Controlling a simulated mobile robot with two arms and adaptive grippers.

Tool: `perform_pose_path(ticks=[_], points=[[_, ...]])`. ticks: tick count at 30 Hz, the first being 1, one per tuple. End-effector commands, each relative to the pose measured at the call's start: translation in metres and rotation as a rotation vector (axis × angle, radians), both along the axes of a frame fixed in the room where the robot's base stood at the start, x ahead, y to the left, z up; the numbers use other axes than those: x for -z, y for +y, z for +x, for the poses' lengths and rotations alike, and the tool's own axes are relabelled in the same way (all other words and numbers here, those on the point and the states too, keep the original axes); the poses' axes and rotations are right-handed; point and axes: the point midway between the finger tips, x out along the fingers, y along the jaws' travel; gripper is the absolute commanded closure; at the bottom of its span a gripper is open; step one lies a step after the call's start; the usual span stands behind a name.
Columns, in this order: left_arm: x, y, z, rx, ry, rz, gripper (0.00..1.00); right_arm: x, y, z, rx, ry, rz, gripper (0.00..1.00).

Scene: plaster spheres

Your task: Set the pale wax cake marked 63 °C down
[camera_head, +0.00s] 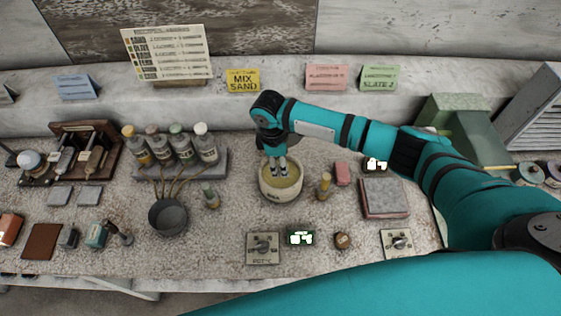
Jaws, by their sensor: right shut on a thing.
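My right gripper (279,172) points down into a round cream pot (268,193) in the middle of the bench. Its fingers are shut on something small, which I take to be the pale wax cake. The fingers and the pot hide most of it, and no 63 °C mark can be read. The pot holds a yellowish content (290,181). I cannot tell whether the held thing touches it. My left gripper is not in view.
Left of the pot stand a dark pan (168,216) and a small bottle (211,196). Right are an amber bottle (324,185), a pink block (342,174) and a grey slab (384,198). In front are a dial plate (263,248) and a lit display (300,238).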

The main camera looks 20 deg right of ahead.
Motion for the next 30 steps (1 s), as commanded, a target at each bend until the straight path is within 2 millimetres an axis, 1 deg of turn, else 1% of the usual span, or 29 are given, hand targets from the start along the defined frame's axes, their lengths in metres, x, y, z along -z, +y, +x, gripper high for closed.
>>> perform_pose_path(ticks=[30], points=[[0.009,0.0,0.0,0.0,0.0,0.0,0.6,0.021,0.0,0.0,0.0,0.001,0.0,0.84]])
